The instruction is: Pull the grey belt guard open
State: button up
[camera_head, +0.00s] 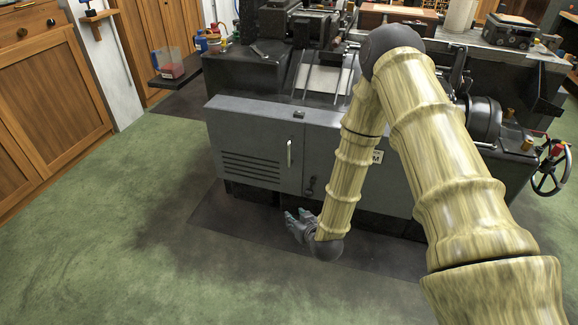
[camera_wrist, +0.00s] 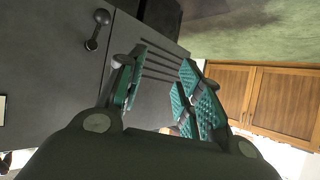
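The grey belt guard (camera_head: 245,130) is the left panel on the front of the dark machine. It has several vent slots and an upright pale handle (camera_head: 290,153) near its right edge. It looks closed, nearly flush with the panel beside it. In the wrist view the guard's slotted face (camera_wrist: 155,92) lies behind my fingers. My gripper (camera_head: 291,217) is low in front of the machine, below and right of the handle. In the wrist view my gripper (camera_wrist: 163,60) has its teal-padded fingers apart. No hold on the handle shows.
A handwheel (camera_head: 551,168) stands at the right. Wooden cabinets (camera_head: 50,95) line the left. The green floor (camera_head: 130,230) before the guard is clear.

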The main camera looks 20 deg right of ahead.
jog(key=w+d+r+t+b, duration=0.2)
jog(key=w+t+b, duration=0.1)
jog(key=w, duration=0.4)
jog(key=t+h+b, duration=0.1)
jog(key=t+b, duration=0.2)
jog(key=b, duration=0.1)
send_near(289, 156)
jog(key=w+b, duration=0.1)
jog(key=w, duration=0.9)
jog(key=shift+w+r, duration=0.1)
jog(key=shift+w, duration=0.3)
grip_shut()
